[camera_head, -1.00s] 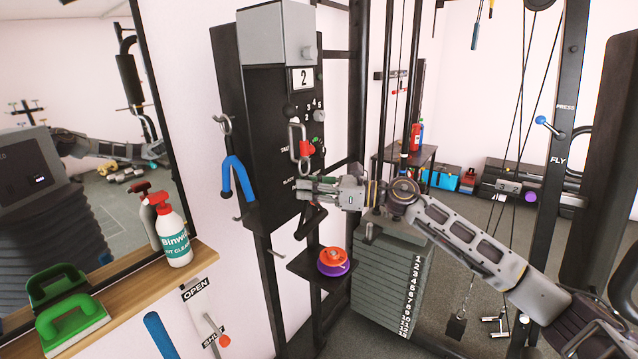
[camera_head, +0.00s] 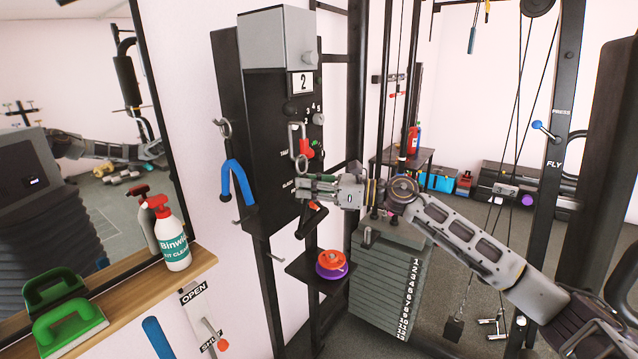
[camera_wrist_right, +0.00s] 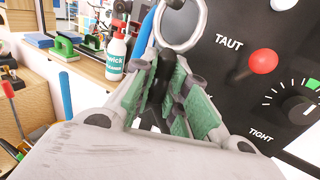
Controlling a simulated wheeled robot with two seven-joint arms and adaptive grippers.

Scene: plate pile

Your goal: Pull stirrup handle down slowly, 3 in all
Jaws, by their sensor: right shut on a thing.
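The black panel box (camera_head: 262,110) on the rack shows a "2" in its counter window (camera_head: 303,83). A steel ring (camera_head: 301,162) hangs on its front; it also shows in the wrist view (camera_wrist_right: 182,30). My right gripper (camera_head: 303,188) is just below the ring, in front of the panel. It is shut on the stirrup handle, whose dark lower part (camera_head: 308,221) shows beneath the fingers. In the wrist view the green-padded fingers (camera_wrist_right: 172,95) close around a dark piece; most of the handle is hidden. My left gripper is out of view.
A blue forked handle (camera_head: 237,182) hangs on a hook at the left. A small shelf (camera_head: 306,268) below holds an orange and purple round object (camera_head: 332,264). The weight stack (camera_head: 388,277) stands to the right. A spray bottle (camera_head: 173,240) stands on the wooden shelf.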

